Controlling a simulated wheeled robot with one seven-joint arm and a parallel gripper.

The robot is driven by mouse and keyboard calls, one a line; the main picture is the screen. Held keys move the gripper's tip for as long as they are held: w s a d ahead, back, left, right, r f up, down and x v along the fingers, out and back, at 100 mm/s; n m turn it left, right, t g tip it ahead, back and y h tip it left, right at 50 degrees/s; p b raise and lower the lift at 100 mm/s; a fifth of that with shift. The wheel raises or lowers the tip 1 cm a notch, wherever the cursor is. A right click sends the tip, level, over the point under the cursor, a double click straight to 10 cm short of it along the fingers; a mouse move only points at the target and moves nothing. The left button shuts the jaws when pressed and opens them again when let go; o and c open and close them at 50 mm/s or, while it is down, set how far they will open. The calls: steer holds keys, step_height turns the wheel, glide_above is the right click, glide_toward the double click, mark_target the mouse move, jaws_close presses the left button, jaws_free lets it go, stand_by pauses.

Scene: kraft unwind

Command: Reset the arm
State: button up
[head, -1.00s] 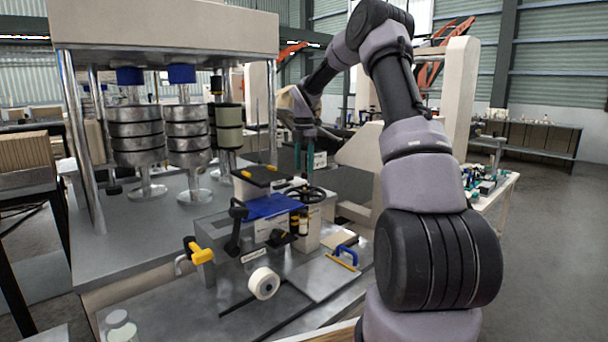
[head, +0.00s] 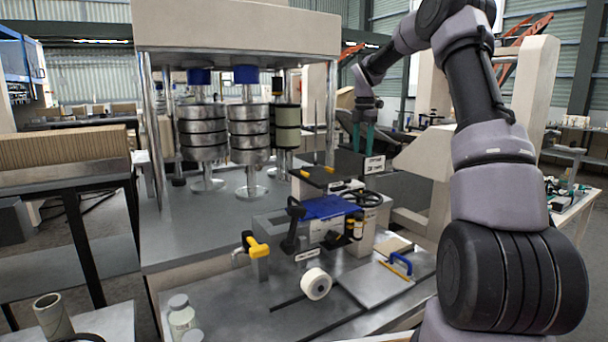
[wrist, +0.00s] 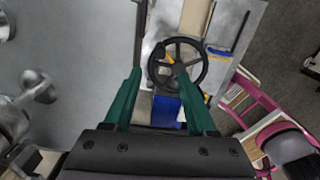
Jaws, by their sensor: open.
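My gripper (head: 363,137) is at the far side of the machine table in the head view, fingers pointing down. In the wrist view its two green fingers (wrist: 162,95) are apart with nothing held between them. The black handwheel (wrist: 178,64) shows beyond the fingertips, and it also appears in the head view (head: 361,198), below my gripper and apart from it. My arm rises at the right of the head view and bends over to the gripper.
A machine with stacked metal discs (head: 203,132) stands left of my gripper. On the table are a blue-topped unit (head: 328,207), a yellow handle (head: 258,247), a white roll (head: 316,284) and a plate with a blue handle (head: 400,263). A cardboard stack (head: 62,160) stands left.

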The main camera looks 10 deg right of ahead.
steer(key=s+a+r+m+t, duration=0.25)
steer(key=s+r+m, duration=0.35)
steer(key=s, duration=0.4)
steer(key=s+a+r+m+t, duration=0.1)
steer(key=s+a+r+m, duration=0.3)
steer(key=s+r+m, duration=0.4)
steer(key=s+a+f+m+t+y, duration=0.1)
steer(key=s+m+t, duration=0.1)
steer(key=s+m, duration=0.4)
steer(key=s+a+f+m+t+y, duration=0.1)
steer(key=s+m, duration=0.6)
steer(key=s, duration=0.8)
steer(key=shift+f+m+t, duration=0.3)
steer(key=shift+f+t, duration=0.05)
steer(key=shift+f, duration=0.25)
steer(key=shift+s+a, duration=0.1)
